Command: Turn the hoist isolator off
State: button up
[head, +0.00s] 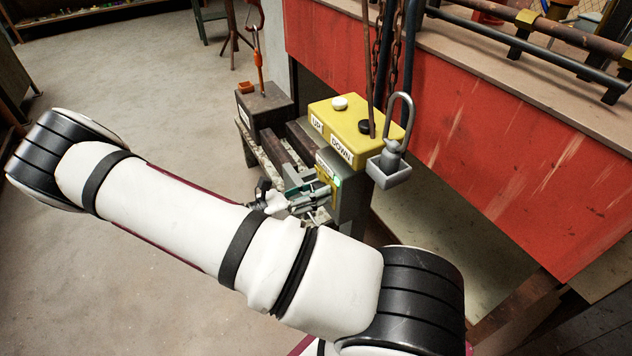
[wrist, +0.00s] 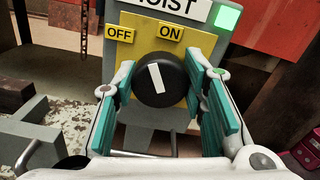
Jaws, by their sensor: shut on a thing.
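The hoist isolator is a grey box (wrist: 205,12) with a yellow plate (wrist: 150,20), OFF label (wrist: 119,33) on the left and ON label (wrist: 171,33) on the right. Its round black knob (wrist: 160,80) has a white mark that leans up and left, between the two labels. A green lamp (wrist: 228,16) at its upper right is lit. My gripper (wrist: 162,72) has its teal fingers on either side of the knob, shut on it.
A yellow UP/DOWN control box (head: 355,125) sits just above and behind the isolator. A grey padlock (head: 390,168) stands beside it, near hanging chains (head: 388,50). A red-fronted bench (head: 480,140) fills the right. Open floor (head: 150,100) lies to the left.

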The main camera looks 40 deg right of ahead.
jog(key=n+p, duration=0.3)
jog(key=n, duration=0.3)
jog(key=shift+n, duration=0.3)
jog(key=n+p, duration=0.1)
jog(key=n, duration=0.4)
jog(key=shift+n, duration=0.4)
jog(key=shift+w, duration=0.1)
jog(key=o, duration=1.2)
jog(key=shift+c, duration=0.2)
jog(key=v, duration=1.2)
